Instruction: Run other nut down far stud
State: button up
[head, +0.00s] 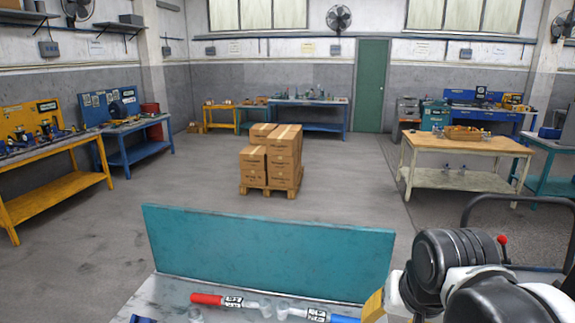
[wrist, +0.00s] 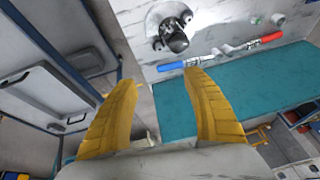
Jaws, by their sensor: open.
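My gripper (wrist: 160,79) is open and empty in the wrist view, its two yellow fingers spread wide. In the head view only a yellow part of it (head: 373,305) shows at the lower right. A dark rounded fitting on a pale metal flange (wrist: 175,38) sits on the light benchtop, beyond the fingertips in the wrist view. Small stud-like ends seem to stick out at the flange's edge, but I cannot tell which is the far stud. Small pale pieces (wrist: 277,19) lie on the benchtop; I cannot tell whether either is a nut.
A red-handled tool (head: 208,299) and a blue-handled tool (head: 343,319) lie on the benchtop (head: 172,288). A teal panel (head: 268,250) stands along the bench edge. Stacked cartons (head: 270,160) stand on a pallet beyond, with open floor around them. A wooden-topped table (head: 465,148) stands at right.

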jog(key=s+n, duration=0.1)
jog(key=s+f+n+t, duration=0.1)
jog(key=s+f+t, duration=0.1)
jog(key=s, duration=0.1)
jog(key=shift+n, duration=0.4)
jog(key=shift+s+f+t, duration=0.2)
jog(key=shift+s+t, duration=0.05)
jog(key=shift+t, duration=0.05)
jog(key=c, duration=0.4)
jog(key=shift+o, duration=0.2)
jog(key=w+f+n+g+p, duration=0.4)
jog(key=w+n, duration=0.8)
jog(key=n, duration=0.8)
jog(key=w+f+n+g+b, duration=0.1)
jog(key=f+n+b, duration=0.1)
jog(key=f, duration=0.3)
jog(key=w+f+n+g+b, duration=0.1)
jog(key=f+n+b, duration=0.2)
jog(key=f, duration=0.3)
jog(key=w+f+n+g+b, duration=0.1)
jog(key=f+n+b, duration=0.1)
jog(key=f, duration=0.3)
jog(key=shift+f+n, duration=0.2)
jog(key=shift+n, duration=0.4)
jog(key=shift+c, duration=0.5)
grip_shut()
